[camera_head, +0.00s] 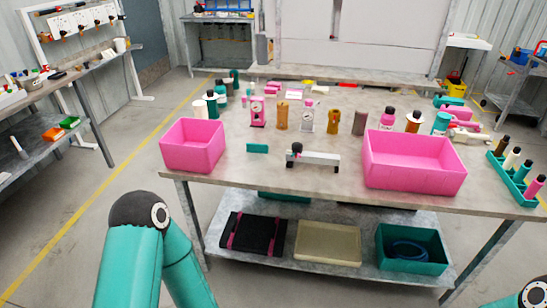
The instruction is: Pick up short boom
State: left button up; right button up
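A short pale grey bar with a dark round knob at its left end, which may be the short boom (318,158), lies near the front edge of the grey workbench (240,172), between two pink bins. I cannot tell for certain that it is the short boom. A teal upper part of my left arm shows at the bottom left, and a small piece of my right arm shows at the bottom right corner. Neither gripper is in the picture. Nothing covers the bar.
A small pink bin (193,158) stands left of the bar, and a larger pink bin (414,178) stands right. A teal block (257,148) lies close by. Several bottles and parts line the back. A teal rack (515,178) stands at the right edge.

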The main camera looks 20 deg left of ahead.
aim_at(311, 157)
jog(key=u, duration=0.25)
jog(key=i, duration=1)
jog(key=z, duration=0.05)
